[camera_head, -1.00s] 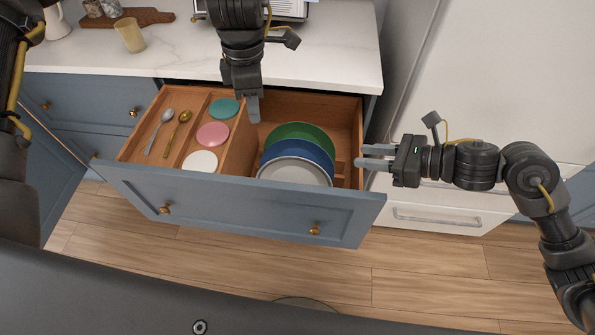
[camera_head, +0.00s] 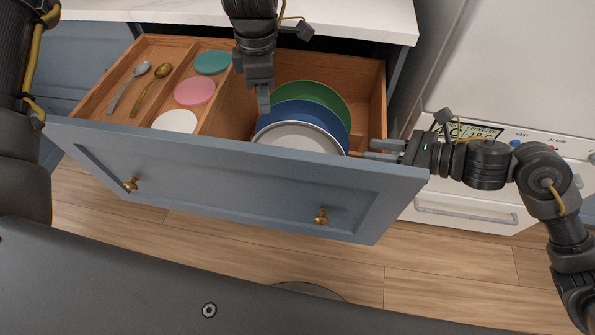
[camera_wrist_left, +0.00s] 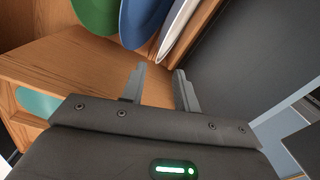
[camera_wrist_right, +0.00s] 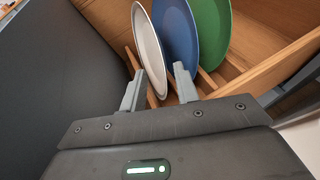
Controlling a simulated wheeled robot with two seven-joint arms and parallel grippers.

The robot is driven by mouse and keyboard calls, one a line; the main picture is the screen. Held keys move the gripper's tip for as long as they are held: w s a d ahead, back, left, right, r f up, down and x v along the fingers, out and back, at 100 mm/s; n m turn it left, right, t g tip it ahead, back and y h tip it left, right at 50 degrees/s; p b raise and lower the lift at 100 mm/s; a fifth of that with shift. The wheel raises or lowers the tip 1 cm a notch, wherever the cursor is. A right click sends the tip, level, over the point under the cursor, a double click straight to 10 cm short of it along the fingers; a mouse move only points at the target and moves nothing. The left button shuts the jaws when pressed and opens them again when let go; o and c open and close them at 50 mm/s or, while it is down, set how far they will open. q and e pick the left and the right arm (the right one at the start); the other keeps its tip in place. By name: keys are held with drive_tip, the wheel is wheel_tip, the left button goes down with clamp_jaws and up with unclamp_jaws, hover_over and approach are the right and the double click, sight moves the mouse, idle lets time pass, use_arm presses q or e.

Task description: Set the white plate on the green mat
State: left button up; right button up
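The white plate (camera_head: 299,139) stands on edge in the right part of the open drawer, frontmost in a row with a blue and a green plate. It also shows in the left wrist view (camera_wrist_left: 178,28) and the right wrist view (camera_wrist_right: 148,48). My left gripper (camera_head: 264,103) is open and empty, pointing down into the drawer left of the plates; its fingertips (camera_wrist_left: 160,72) are apart from the white plate. My right gripper (camera_head: 370,150) is open, just right of the white plate; in its wrist view the plate's lower edge appears between the fingertips (camera_wrist_right: 158,76). I see no green mat.
The blue plate (camera_wrist_right: 178,40) and green plate (camera_wrist_right: 211,35) stand close behind the white one. The drawer front (camera_head: 230,185) rises before them. Left compartments hold spoons and round coasters (camera_head: 194,92). A white freezer (camera_head: 500,80) is close on the right.

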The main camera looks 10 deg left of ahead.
sight(268, 128)
use_arm(q)
drive_tip(key=shift+f, duration=0.45)
use_arm(e)
drive_tip(key=shift+f, duration=0.45)
